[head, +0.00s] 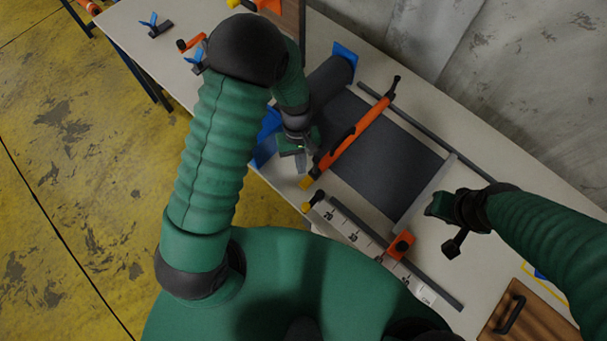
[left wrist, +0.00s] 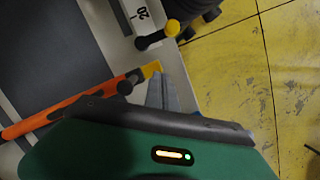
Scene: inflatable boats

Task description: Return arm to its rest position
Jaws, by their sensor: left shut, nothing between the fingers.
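My left arm (head: 215,145) rises from my green body and bends down at a dark elbow over the table. My left gripper (head: 303,162) is shut and empty, near the table's front edge, just left of the yellow end of an orange bar tool (head: 352,138). In the left wrist view its grey fingers (left wrist: 164,95) show beside that yellow tip; the green and black gripper housing hides much of the lower part. My right gripper (head: 453,218) hangs over the right part of the table, apart from the rails. Its finger opening is not clear.
The pale table (head: 445,105) holds a dark sheet (head: 400,160), a dark roll (head: 331,78) between blue supports, a marked ruler (head: 345,222) and an orange block (head: 402,244) on a rail. A wooden board (head: 535,318) lies at lower right. The yellow floor (head: 80,150) is open at left.

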